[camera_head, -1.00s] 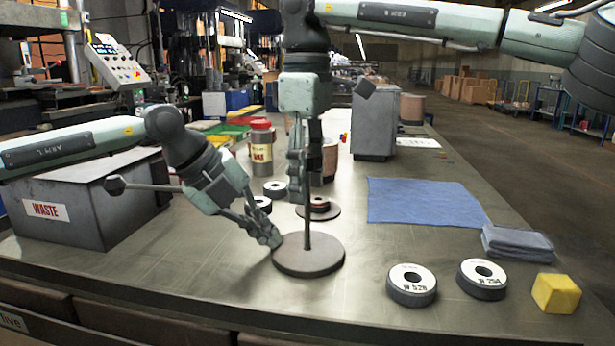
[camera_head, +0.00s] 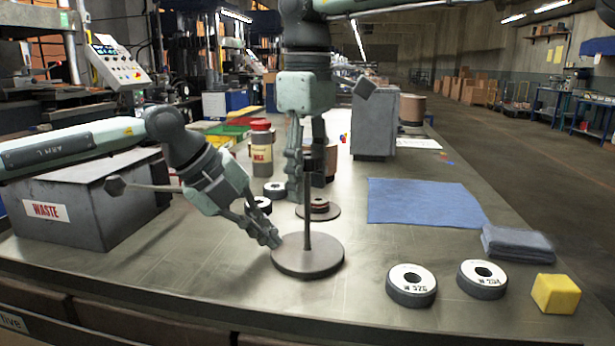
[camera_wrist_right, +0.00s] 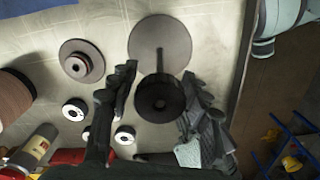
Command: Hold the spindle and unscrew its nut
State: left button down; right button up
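The spindle has a round grey base (camera_head: 308,258) on the table and an upright dark rod. Its round black nut (camera_wrist_right: 159,96) is at the top of the rod, seen from above in the right wrist view. My right gripper (camera_wrist_right: 158,82) is open, one finger on each side of the nut with gaps between. In the head view my right gripper (camera_head: 306,165) points down at the rod's top. My left gripper (camera_head: 272,240) is shut on the left rim of the spindle's base. Its fingertips are partly hidden there, and it overlaps a right finger in the wrist view.
A second, smaller base with stacked discs (camera_head: 319,208) stands just behind. White-topped discs (camera_head: 411,284) and a yellow block (camera_head: 556,293) lie at front right. A blue cloth (camera_head: 420,201) lies right, a waste bin (camera_head: 80,205) left, a labelled jar (camera_head: 261,155) behind.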

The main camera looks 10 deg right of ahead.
jog(key=c, duration=0.7)
jog(key=n, duration=0.3)
jog(key=shift+n, duration=0.3)
jog(key=n, duration=0.3)
jog(key=shift+n, duration=0.3)
jog(key=n, duration=0.3)
jog(key=shift+n, duration=0.4)
jog(key=n, duration=1.7)
jog(key=shift+n, duration=0.4)
